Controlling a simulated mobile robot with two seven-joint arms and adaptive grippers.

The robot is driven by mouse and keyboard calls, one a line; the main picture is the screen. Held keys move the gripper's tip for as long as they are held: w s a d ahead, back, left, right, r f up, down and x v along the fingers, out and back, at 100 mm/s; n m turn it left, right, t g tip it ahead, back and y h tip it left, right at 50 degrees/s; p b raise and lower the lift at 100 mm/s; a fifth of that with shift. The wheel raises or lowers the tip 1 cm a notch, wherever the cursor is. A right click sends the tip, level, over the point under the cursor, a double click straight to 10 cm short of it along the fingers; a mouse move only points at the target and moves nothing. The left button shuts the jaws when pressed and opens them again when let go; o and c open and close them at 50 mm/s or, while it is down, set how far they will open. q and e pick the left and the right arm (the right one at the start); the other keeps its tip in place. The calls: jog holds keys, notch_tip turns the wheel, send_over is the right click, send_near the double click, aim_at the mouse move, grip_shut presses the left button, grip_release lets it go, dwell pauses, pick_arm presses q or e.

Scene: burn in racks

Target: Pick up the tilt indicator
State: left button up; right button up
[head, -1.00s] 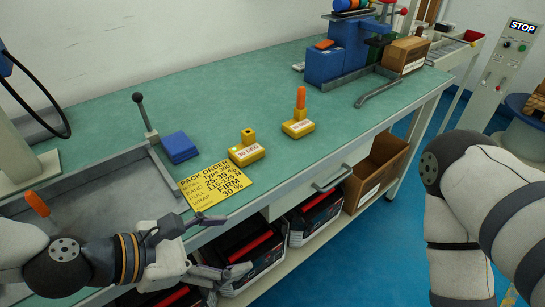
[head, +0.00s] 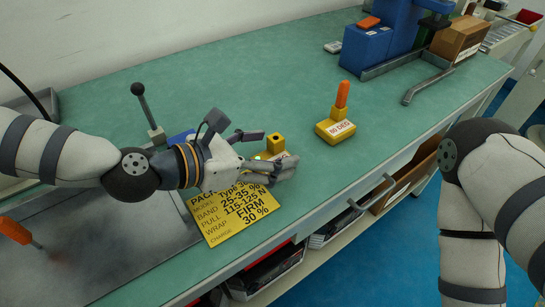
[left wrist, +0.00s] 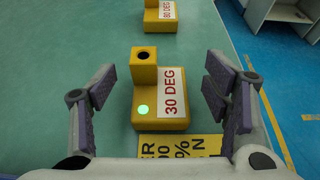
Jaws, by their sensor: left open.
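A yellow block labelled "30 DEG" (left wrist: 147,108), with an empty round socket and a lit green dot, stands on the bench. In the head view it shows partly (head: 277,142), with my left gripper (head: 268,156) in front of it. A second yellow block (head: 336,126), with an orange peg (head: 342,94) upright in it, stands farther right. It also shows at the top of the left wrist view (left wrist: 160,17). My left gripper is open, its fingers either side of the 30 DEG block and apart from it. I cannot tell for sure which block is the tilt indicator. My right gripper is out of view.
A yellow pack order card (head: 232,212) lies in front of the 30 DEG block. A blue block (head: 181,137) is partly behind my left arm. A grey tray (head: 110,262) is at left. A blue machine (head: 365,45) stands at the back. The bench between is clear.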

aim_at(282, 153)
pick_arm(q)
jog(key=x, duration=0.3)
jog(key=shift+w+d, duration=0.1)
jog(key=shift+d, duration=0.1)
jog(key=c, duration=1.2)
jog(key=shift+c, duration=0.2)
